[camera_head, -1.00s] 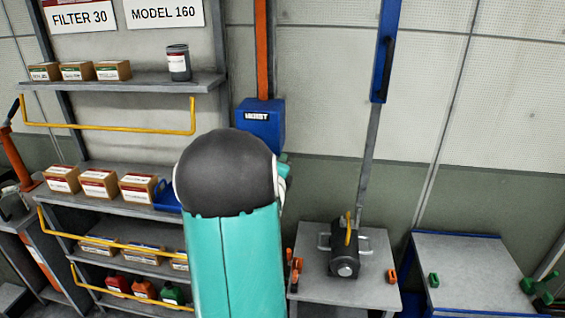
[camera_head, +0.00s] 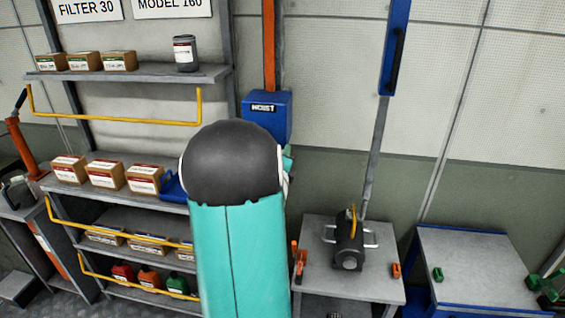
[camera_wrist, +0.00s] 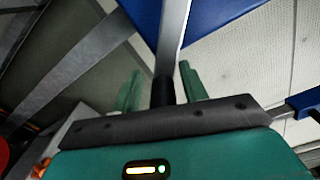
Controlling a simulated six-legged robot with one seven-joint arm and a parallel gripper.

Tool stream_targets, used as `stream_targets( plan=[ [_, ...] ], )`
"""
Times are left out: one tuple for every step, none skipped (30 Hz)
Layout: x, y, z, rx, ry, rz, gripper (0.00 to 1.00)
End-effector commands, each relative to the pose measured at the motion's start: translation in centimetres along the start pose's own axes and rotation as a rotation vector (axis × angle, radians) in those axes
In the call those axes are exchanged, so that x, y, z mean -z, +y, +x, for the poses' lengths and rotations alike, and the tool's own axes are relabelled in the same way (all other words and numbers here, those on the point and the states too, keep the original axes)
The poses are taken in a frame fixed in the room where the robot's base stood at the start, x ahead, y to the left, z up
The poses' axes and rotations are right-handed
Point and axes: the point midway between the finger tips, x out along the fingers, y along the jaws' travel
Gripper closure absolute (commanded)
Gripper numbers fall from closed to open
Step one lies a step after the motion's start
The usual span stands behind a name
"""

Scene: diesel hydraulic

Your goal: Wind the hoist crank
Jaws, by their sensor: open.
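The blue hoist box (camera_head: 267,115), labelled HOIST, is on the wall behind my raised arm in the head view. My gripper (camera_wrist: 160,82) has its two green fingers apart in the wrist view. Between them stands a dark grip (camera_wrist: 163,92) at the end of a pale grey bar (camera_wrist: 173,40), which looks like the crank. The fingers are on either side of the grip; I cannot tell whether they touch it. A blue surface (camera_wrist: 205,18) fills the top behind the bar. In the head view my arm hides the crank and most of the gripper.
Shelves (camera_head: 130,74) with boxes and bottles and yellow rails stand left. A grey table (camera_head: 320,285) with a dark cylindrical unit (camera_head: 349,245) stands below right, beside a blue-edged bench (camera_head: 475,265). A blue panel with a black handle (camera_head: 396,58) is on a post at right.

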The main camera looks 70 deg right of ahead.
Motion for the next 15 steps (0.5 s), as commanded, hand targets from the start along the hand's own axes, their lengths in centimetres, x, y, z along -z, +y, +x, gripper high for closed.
stream_targets(
  plan=[
    [0.0, -0.1, -0.2, 0.001, 0.001, 0.001, 0.57],
    [0.0, -0.1, -0.4, 0.002, 0.000, 0.001, 0.57],
    [0.0, -0.1, -0.8, 0.002, 0.001, 0.001, 0.57],
    [0.0, -0.1, -1.2, 0.001, 0.000, 0.001, 0.57],
    [0.0, -0.1, -1.6, 0.002, 0.000, 0.001, 0.57],
    [0.0, -0.1, -2.3, 0.000, 0.000, 0.001, 0.57],
    [0.0, -0.1, -2.8, 0.001, 0.000, 0.001, 0.57],
    [0.0, -0.1, -3.5, 0.001, 0.000, 0.001, 0.57],
    [0.0, -0.1, -4.3, 0.001, 0.000, 0.001, 0.57],
    [0.0, -0.1, -5.0, 0.001, 0.000, 0.002, 0.57],
    [0.0, -0.1, -5.7, 0.000, 0.000, 0.002, 0.57],
    [-0.1, -0.1, -6.6, 0.001, -0.001, 0.002, 0.57],
    [-0.1, -0.1, -7.3, 0.001, -0.001, 0.002, 0.57],
    [0.0, -0.1, -8.0, 0.000, -0.001, 0.001, 0.57],
    [0.0, 0.0, -8.9, -0.001, -0.002, 0.000, 0.57]
  ],
)
